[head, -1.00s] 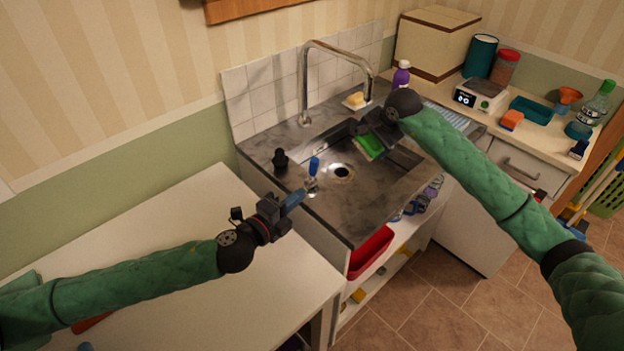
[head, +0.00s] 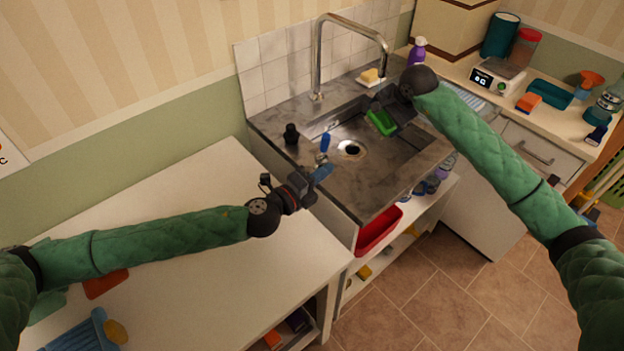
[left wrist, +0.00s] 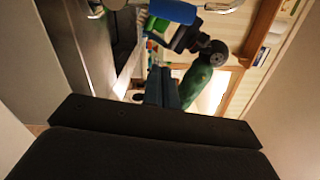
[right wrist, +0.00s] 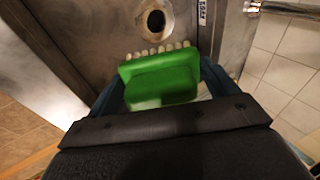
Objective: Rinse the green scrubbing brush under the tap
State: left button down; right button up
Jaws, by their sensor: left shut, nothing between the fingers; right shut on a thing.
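The green scrubbing brush (head: 381,122) is in my right gripper (head: 383,117), above the sink basin (head: 365,185) and behind the drain. In the right wrist view the green brush (right wrist: 162,82) sits between the fingers with its pale bristles toward the drain. The tall chrome tap (head: 318,60) arches over the back of the sink; no water shows from its spout. A blue-handled lever (head: 325,142) stands at the sink's left side. My left gripper (head: 322,172) is shut and empty just in front of this lever, seemingly apart from it. A blue handle (left wrist: 172,11) also shows in the left wrist view.
A black knob-like object (head: 291,134) stands on the sink's left rim. A yellow sponge (head: 371,76) and a purple bottle (head: 417,50) are behind the sink. The white counter (head: 190,240) at left is mostly clear. A red bin (head: 379,230) sits below the sink.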

aim_at(327, 146)
pick_arm(q)
jog(key=x, duration=0.2)
jog(key=shift+w+d+r, duration=0.1)
jog(key=shift+w+d, duration=0.15)
jog(key=shift+d, duration=0.1)
jog(key=shift+w+a+r, duration=0.1)
jog(key=shift+w+a, duration=0.6)
jog(key=shift+w, duration=0.35)
jog(key=shift+w+a+r, duration=0.15)
jog(key=shift+w+a, duration=0.15)
jog(key=shift+w, duration=0.35)
jog(key=shift+a+n, duration=0.1)
jog(key=shift+n, duration=0.2)
jog(key=shift+w+a+r+n, duration=0.4)
jog(key=shift+w+n, duration=0.1)
jog(key=shift+n, duration=0.5)
